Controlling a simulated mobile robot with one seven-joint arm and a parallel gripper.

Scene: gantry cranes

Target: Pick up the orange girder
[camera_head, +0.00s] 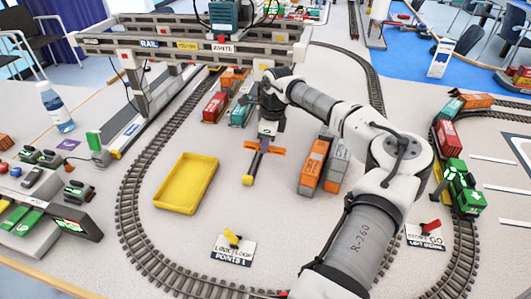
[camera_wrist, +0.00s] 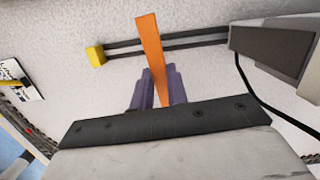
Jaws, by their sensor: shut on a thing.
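The orange girder (camera_head: 275,150) is a short flat bar lying crosswise in the fingers of my gripper (camera_head: 264,143) in the head view. In the wrist view the girder (camera_wrist: 150,45) runs lengthwise between the two purplish fingers of my gripper (camera_wrist: 160,88), which are shut on it. One end sticks out past the fingers. Its other end is hidden behind the gripper's dark mounting plate. The girder passes over a pair of dark rails with a yellow end block (camera_wrist: 96,55). I cannot tell whether it touches them.
A yellow tray (camera_head: 160,197) lies empty at the left. Orange and grey containers (camera_head: 313,165) stand just right of my gripper. A grey gantry beam (camera_head: 180,57) spans behind it. An oval railway track (camera_head: 122,195) surrounds the area. A points sign (camera_head: 233,248) stands in front.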

